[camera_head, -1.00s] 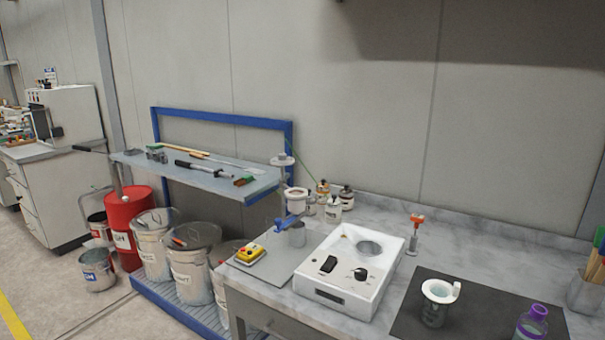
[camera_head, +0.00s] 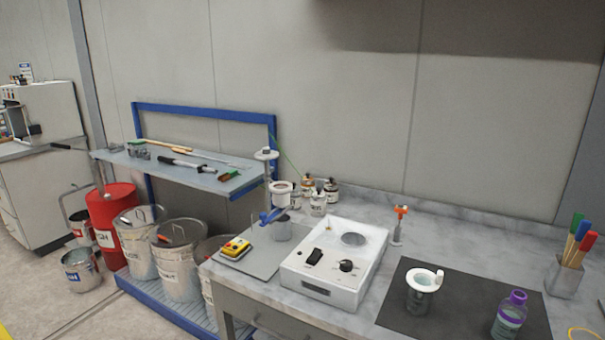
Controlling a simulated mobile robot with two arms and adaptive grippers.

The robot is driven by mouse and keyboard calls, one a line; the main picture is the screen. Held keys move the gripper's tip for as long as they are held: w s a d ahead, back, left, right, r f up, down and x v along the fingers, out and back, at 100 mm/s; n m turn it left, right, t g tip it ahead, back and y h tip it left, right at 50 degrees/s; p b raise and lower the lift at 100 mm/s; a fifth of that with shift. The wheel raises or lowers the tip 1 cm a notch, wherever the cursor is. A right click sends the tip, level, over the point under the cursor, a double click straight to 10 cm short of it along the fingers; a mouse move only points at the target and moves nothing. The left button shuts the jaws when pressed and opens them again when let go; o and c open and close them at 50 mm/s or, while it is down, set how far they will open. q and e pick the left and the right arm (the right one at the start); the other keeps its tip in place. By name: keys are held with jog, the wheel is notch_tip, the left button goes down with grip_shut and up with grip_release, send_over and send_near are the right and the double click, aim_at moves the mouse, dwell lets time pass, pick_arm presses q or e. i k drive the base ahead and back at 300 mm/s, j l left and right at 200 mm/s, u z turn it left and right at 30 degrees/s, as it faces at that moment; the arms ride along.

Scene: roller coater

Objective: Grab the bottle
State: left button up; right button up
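A clear bottle with a purple cap and a greenish label (camera_head: 509,316) stands upright on the black mat (camera_head: 392,318) at the lower right of the head view. Several small bottles (camera_head: 318,203) with dark or white caps stand in a group at the back of the marble bench, near the wall. Which bottle the task means cannot be told from the view alone. Neither of my grippers shows in the view.
A metal cup with a white rim (camera_head: 419,294) stands on the mat, left of the purple-capped bottle. A white device with knobs (camera_head: 327,284) is left of the mat. A holder with colored-handled tools (camera_head: 563,279) stands right. Buckets (camera_head: 179,267) and a red drum (camera_head: 113,227) are at left.

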aim_at(512, 315)
jog(key=z, duration=1.35)
jog(key=i+l+u, duration=0.1)
jog(key=l, duration=0.55)
jog(key=i+l+u, duration=0.15)
jog(key=l, duration=0.45)
